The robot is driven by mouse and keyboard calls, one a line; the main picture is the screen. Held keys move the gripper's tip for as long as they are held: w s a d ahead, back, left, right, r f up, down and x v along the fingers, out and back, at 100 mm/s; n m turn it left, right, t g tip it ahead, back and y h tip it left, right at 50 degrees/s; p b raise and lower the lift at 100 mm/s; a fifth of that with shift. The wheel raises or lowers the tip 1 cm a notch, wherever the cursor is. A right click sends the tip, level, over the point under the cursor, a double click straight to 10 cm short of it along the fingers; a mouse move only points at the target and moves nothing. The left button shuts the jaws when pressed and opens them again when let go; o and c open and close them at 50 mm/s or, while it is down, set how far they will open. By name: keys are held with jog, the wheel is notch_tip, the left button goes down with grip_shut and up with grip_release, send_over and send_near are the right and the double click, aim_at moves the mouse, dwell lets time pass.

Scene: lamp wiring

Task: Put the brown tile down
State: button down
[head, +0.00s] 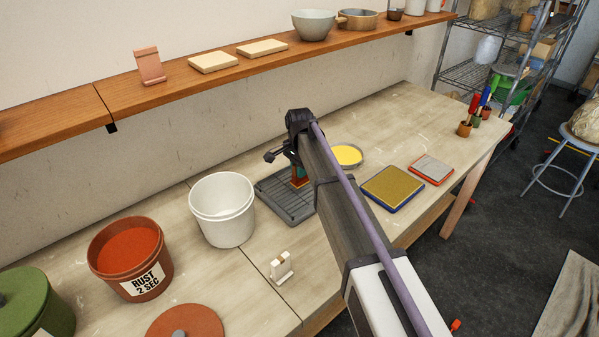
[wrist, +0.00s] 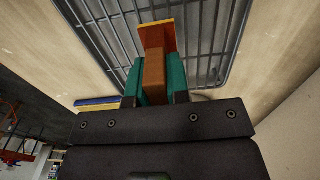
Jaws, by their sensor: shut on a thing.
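My gripper (wrist: 154,85) is shut on the brown tile (wrist: 155,72), its teal fingers on either side of it. The tile's far end widens into a bright orange-brown plate (wrist: 158,34). The grey slotted rack (wrist: 98,30) lies behind the tile in the wrist view. In the head view, the rack (head: 274,202) lies on the bench, and the gripper (head: 299,175) is over its back right part, mostly hidden by my arm. Whether the tile touches the rack cannot be told.
A white bucket (head: 224,217) stands just left of the rack, with a rust glaze bucket (head: 133,262) farther left. A small pale tile (head: 282,267) stands in front. A yellow bowl (head: 346,156) and a blue-edged tray (head: 394,188) are at right. A shelf (head: 190,75) runs above.

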jog(key=shift+f, duration=0.3)
jog(key=c, duration=1.1)
grip_release()
jog(key=shift+r, duration=0.1)
notch_tip(320, 180, up, 13)
jog(key=p, duration=1.2)
jog(key=shift+f, duration=0.25)
jog(key=s+d+n, duration=0.5)
jog(key=s+d, duration=0.6)
jog(key=s, duration=0.4)
jog(key=s+d+n, duration=0.4)
jog(key=s+d, duration=0.7)
jog(key=s, duration=0.4)
jog(key=f+b, duration=0.1)
jog(key=f, duration=0.1)
jog(key=f+b, duration=0.3)
jog(key=b, duration=0.1)
jog(key=shift+w+a+f, duration=0.1)
jog(key=shift+w+f, duration=0.3)
